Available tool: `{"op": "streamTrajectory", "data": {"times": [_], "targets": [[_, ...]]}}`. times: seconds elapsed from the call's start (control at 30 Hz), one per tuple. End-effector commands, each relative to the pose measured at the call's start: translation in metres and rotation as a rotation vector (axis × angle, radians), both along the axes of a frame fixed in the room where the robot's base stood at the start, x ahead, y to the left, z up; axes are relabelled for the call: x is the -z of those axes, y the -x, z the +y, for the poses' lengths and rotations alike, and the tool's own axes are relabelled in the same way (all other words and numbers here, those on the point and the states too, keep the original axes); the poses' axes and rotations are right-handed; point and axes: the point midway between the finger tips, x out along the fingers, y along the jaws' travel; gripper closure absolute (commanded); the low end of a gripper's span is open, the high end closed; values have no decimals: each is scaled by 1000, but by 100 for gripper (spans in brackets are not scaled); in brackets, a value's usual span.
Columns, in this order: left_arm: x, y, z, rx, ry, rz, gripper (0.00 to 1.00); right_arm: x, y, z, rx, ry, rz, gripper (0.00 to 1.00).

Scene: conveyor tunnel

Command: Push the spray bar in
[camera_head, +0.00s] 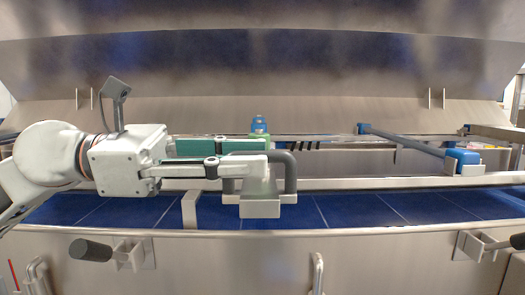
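My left gripper (262,157) reaches in from the left, its white fingers with green inner pads pointing right. The fingers are apart, one nearer and one farther. A dark grey U-shaped handle (289,168) stands at their tips. The near finger passes in front of the handle and a green pad shows behind its top. I cannot tell whether they touch. The handle sits above a light metal block (260,208) at the near rail. The fingers hide part of the handle, and whether it belongs to the spray bar is unclear. My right gripper is not in view.
A blue-grey tube (400,140) slants across the right side near a blue block (463,157). A blue bottle-like thing (258,125) stands behind the handle. The blue belt (360,210) runs below the metal rails. Black-gripped levers (90,250) stick out in front.

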Motion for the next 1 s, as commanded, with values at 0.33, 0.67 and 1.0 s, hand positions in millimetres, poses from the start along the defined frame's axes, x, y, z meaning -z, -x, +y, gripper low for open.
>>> {"op": "streamTrajectory", "data": {"times": [0.33,0.67,1.0], "targets": [[0,0,-26,0,0,-1,72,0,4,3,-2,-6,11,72],[1,0,-25,0,0,0,100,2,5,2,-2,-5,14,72],[0,-1,-25,-1,0,0,100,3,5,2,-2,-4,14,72]]}}
